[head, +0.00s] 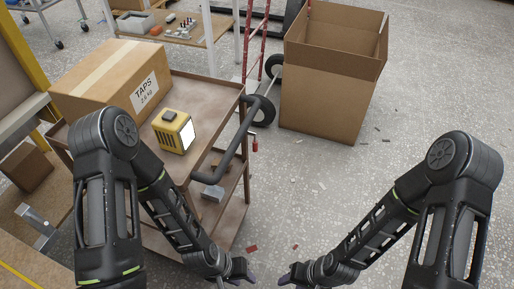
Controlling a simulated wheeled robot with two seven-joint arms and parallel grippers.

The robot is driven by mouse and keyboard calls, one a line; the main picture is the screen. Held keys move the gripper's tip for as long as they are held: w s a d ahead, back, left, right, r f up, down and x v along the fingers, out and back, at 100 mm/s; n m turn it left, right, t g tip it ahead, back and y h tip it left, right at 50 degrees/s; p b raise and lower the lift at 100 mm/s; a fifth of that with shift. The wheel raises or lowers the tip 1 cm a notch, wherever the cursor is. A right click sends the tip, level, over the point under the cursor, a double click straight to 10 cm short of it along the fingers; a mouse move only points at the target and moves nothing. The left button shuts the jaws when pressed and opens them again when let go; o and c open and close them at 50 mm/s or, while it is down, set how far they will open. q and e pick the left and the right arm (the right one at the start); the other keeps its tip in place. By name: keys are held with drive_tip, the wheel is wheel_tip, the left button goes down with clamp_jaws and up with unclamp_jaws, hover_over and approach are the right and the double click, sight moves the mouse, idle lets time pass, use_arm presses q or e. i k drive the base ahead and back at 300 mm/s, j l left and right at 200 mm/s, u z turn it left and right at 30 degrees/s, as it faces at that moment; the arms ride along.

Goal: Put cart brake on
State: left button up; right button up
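The cart (205,92) is a brown metal trolley with shelves, standing left of centre in the head view. Its dark bar handle (236,146) sticks out at the right end. A small red part (254,144) shows just beside the handle; I cannot tell whether it is the brake. The cart's wheels are not clearly seen. My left gripper (246,275) is at the bottom edge, below the handle in the picture and apart from it. My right gripper (287,277) is beside it to the right. Both look empty, but their fingers are too small and cut off to judge.
A carton marked TAPS (104,80) and a yellow device (174,131) stand on the cart's top. A large open cardboard box (322,104) stands behind on the right, by a red hand truck (264,42). Small scraps lie on the floor (400,75), otherwise clear at right.

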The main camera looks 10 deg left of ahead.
sight(255, 142)
drive_tip(key=i+l+u, duration=0.1)
drive_tip(key=l, duration=0.25)
drive_tip(key=i+l+u, duration=0.1)
drive_tip(key=i+l, duration=0.15)
drive_tip(key=l, duration=0.15)
drive_tip(key=i+l+u, duration=0.1)
drive_tip(key=l, duration=0.3)
drive_tip(key=i+l+u, duration=0.1)
drive_tip(key=l, duration=0.35)
drive_tip(key=i+l+u, duration=0.1)
drive_tip(key=l, duration=0.3)
drive_tip(key=i+l+u, duration=0.1)
drive_tip(key=l, duration=0.35)
drive_tip(key=i+l+u, duration=0.1)
drive_tip(key=l, duration=0.35)
drive_tip(key=i, duration=0.1)
